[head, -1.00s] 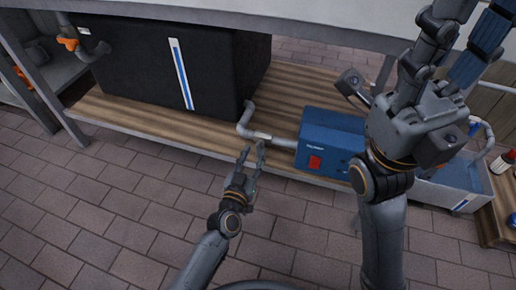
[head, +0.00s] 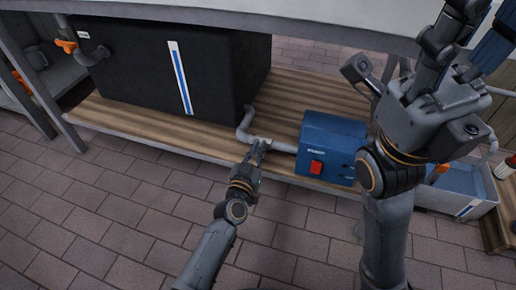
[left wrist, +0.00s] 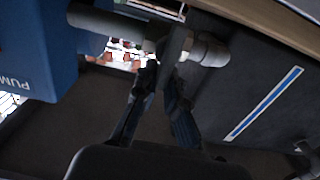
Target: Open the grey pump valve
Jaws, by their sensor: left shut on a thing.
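The grey valve (head: 263,139) sits on the grey pipe between the black tank (head: 150,75) and the blue pump (head: 330,140). My left gripper (head: 260,146) reaches it from the front and is shut on its handle, partly hiding it. In the left wrist view, the fingers (left wrist: 162,78) close on the grey valve handle (left wrist: 177,45), which stands across the pipe; its exact angle is hard to tell. My right gripper (head: 430,85) is raised at the upper right, close to the camera and away from the valve; its finger opening is unclear.
The tank and pump stand on a wooden shelf (head: 165,135) under a pale tabletop. An orange valve (head: 66,46) is at the far left. A blue-lined basin (head: 465,190) is at the right. The brick floor (head: 100,220) in front is clear.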

